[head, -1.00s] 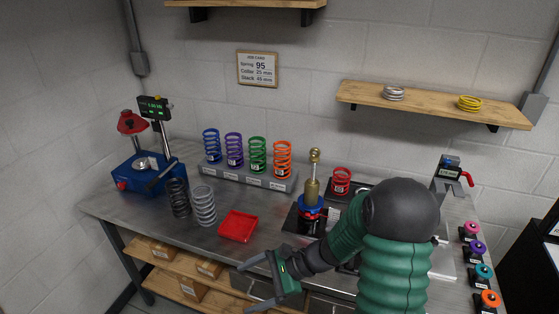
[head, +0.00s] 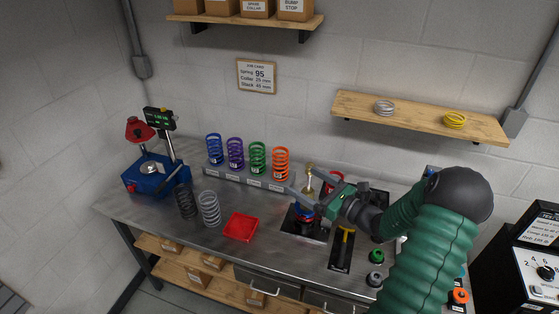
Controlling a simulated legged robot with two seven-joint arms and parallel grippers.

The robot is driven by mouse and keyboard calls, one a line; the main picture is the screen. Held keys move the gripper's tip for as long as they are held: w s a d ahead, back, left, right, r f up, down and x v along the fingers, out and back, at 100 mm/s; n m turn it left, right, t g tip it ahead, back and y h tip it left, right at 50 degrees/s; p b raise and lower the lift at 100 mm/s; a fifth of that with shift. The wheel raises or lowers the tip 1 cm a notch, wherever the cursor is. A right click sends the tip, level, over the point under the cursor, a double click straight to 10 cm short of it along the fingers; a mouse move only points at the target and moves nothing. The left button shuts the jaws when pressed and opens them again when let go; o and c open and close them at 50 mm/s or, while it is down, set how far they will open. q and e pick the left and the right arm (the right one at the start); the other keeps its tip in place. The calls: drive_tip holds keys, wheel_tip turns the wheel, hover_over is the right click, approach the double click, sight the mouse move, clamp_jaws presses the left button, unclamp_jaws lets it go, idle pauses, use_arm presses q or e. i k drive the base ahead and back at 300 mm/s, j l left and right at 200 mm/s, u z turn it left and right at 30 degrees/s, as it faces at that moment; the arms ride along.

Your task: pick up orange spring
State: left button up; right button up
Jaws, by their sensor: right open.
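The orange spring (head: 281,163) stands upright at the right end of a grey rack (head: 246,180) at the back of the bench. Green (head: 257,158), purple (head: 235,152) and blue (head: 214,149) springs stand to its left in the same rack. My right gripper (head: 298,181) is open and empty, to the right of the orange spring and near it, with its fingers pointing left. It passes in front of the gold shock absorber (head: 308,178) and partly hides it. My left gripper is not in view.
A red tray (head: 241,227), a silver spring (head: 209,209) and a black spring (head: 186,200) are at the front left. A blue press (head: 152,176) stands at the far left. A red spring (head: 333,182) is partly hidden behind my gripper. A wall shelf (head: 420,117) is above right.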

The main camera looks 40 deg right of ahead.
sight(285, 165)
drive_tip(key=i+l, duration=0.2)
drive_tip(key=l, duration=0.15)
drive_tip(key=i+l, duration=0.2)
drive_tip(key=l, duration=0.15)
drive_tip(key=i+l, duration=0.2)
drive_tip(key=l, duration=0.1)
